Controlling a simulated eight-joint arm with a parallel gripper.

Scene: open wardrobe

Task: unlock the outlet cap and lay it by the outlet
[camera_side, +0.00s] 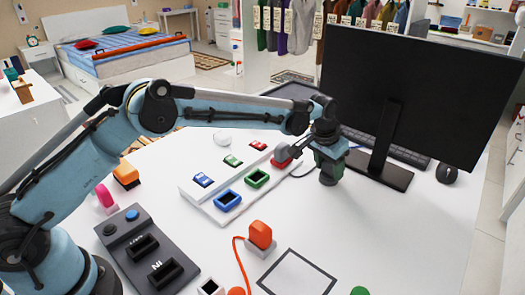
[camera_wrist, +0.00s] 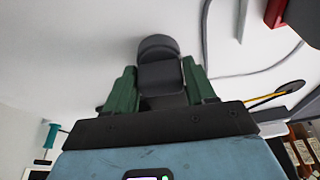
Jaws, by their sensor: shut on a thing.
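My gripper (camera_side: 328,158) is over the white desk, between the white board and the monitor stand. Its green fingers (camera_wrist: 163,88) are shut on a dark grey rounded piece (camera_wrist: 160,70), which looks like the outlet cap. In the side view this piece (camera_side: 328,178) shows below the fingers, close to the desk; I cannot tell whether it touches. The white board (camera_side: 192,190) has blue, green and red frames. A red block (camera_side: 282,162) at its far right end is partly hidden by my wrist. I cannot tell for sure which thing is the outlet.
The monitor (camera_side: 425,85) and its stand (camera_side: 385,178) are close on the right, with a keyboard (camera_side: 400,150) and mouse (camera_side: 447,173) behind. A dark two-slot panel (camera_side: 120,225) is at front left. An orange plug (camera_side: 260,236) stands nearer the front. The desk right of it is mostly clear.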

